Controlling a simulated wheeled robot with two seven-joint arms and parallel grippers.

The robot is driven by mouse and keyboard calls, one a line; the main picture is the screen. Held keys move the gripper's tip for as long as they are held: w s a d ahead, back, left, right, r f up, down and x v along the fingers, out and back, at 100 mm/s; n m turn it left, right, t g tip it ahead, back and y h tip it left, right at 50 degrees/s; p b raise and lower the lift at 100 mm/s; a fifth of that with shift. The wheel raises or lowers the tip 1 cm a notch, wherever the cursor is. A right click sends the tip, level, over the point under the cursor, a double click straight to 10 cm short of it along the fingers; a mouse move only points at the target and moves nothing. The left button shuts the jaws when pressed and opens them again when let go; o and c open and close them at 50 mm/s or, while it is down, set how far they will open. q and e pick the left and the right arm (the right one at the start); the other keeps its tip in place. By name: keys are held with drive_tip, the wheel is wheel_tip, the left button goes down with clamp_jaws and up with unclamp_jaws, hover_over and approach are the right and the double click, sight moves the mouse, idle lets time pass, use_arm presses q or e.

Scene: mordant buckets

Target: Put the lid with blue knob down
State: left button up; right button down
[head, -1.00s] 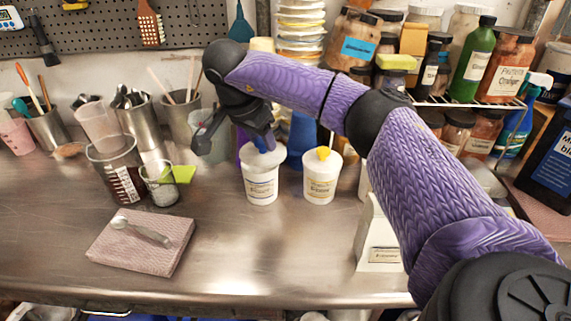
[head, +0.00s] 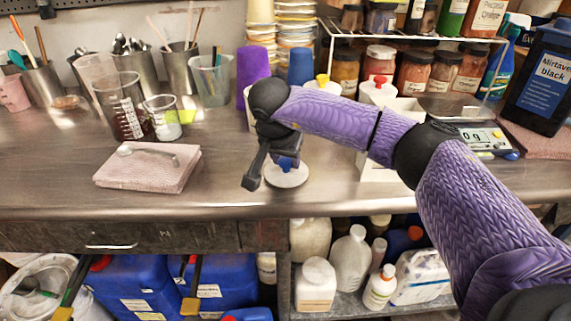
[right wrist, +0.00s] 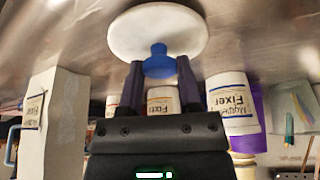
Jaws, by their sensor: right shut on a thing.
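The white round lid (head: 287,179) with the blue knob (head: 288,161) is over the steel bench near its front edge. My right gripper (head: 275,160) is shut on the blue knob. In the right wrist view the lid (right wrist: 150,35) shows flat face and rim, with the knob (right wrist: 158,62) between the fingertips (right wrist: 158,78). The lid looks about level and close to the bench; whether it touches I cannot tell. My left gripper is not in view.
White tubs with a yellow knob (head: 322,82) and a red knob (head: 378,84) stand behind my right arm. A folded pink cloth (head: 150,168) with a spoon lies left of the lid. A scale (head: 484,138) stands at right. Bare bench lies between cloth and lid.

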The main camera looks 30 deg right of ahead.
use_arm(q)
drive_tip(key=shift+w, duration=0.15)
use_arm(e)
drive_tip(key=shift+c, duration=2.1)
unclamp_jaws()
drive_tip(key=shift+o, duration=0.7)
use_arm(q)
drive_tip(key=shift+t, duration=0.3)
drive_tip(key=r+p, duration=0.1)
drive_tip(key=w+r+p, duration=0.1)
drive_tip(key=p, duration=0.1)
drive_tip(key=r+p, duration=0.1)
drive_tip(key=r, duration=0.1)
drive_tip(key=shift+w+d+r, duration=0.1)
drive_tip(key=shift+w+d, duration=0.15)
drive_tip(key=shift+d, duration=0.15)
use_arm(e)
drive_tip(key=v, duration=1.2)
